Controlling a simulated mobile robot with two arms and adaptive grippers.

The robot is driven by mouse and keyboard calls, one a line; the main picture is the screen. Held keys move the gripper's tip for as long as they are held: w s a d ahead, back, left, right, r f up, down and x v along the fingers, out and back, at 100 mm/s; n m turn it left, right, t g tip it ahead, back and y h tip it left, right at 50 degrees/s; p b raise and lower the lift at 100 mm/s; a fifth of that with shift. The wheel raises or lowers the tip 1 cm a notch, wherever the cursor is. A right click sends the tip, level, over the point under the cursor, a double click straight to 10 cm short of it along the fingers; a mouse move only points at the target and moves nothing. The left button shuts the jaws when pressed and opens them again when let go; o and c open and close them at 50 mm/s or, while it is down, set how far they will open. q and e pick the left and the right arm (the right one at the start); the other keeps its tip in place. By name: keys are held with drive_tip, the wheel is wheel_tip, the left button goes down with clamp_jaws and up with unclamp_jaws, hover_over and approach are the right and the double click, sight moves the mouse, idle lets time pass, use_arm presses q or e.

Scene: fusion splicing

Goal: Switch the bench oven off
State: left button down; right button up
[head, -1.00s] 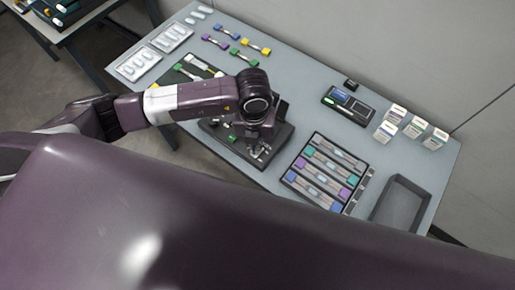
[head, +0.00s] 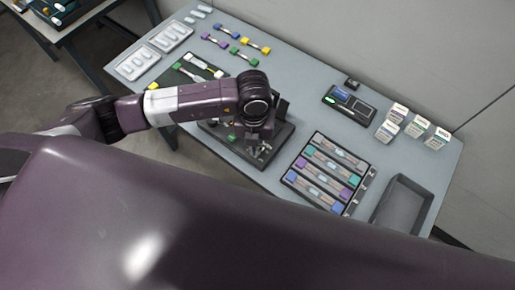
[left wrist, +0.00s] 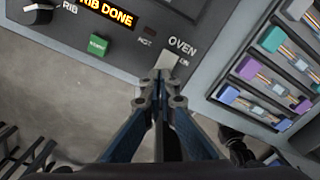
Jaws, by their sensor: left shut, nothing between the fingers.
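The bench oven's control panel (left wrist: 130,55) shows in the left wrist view, with the label OVEN beside a pale switch (left wrist: 168,60) and the word ON by it. A dark red HOT lamp (left wrist: 150,31) is left of the switch and looks unlit. My left gripper (left wrist: 161,77) is shut and empty, its fingertips at the switch's near end; I cannot tell whether they touch. In the head view the left gripper (head: 258,152) is over the dark bench unit (head: 282,137) and partly hides it. My right gripper is not in view.
The panel also has an orange "RIB DONE" display (left wrist: 105,12), a green button (left wrist: 98,45) and a black knob (left wrist: 38,10). A rack of coloured-end pieces (head: 327,170) stands close on the right, with an empty grey tray (head: 402,203) beyond.

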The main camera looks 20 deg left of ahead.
use_arm(q)
drive_tip(key=shift+f+b, duration=0.4)
drive_tip(key=shift+f, duration=0.05)
drive_tip(key=shift+s+r, duration=0.1)
drive_tip(key=shift+r, duration=0.1)
drive_tip(key=shift+r+p, duration=0.85)
drive_tip(key=shift+r, duration=0.05)
drive_tip(key=shift+r+p, duration=1.6)
drive_tip(key=shift+r, duration=0.9)
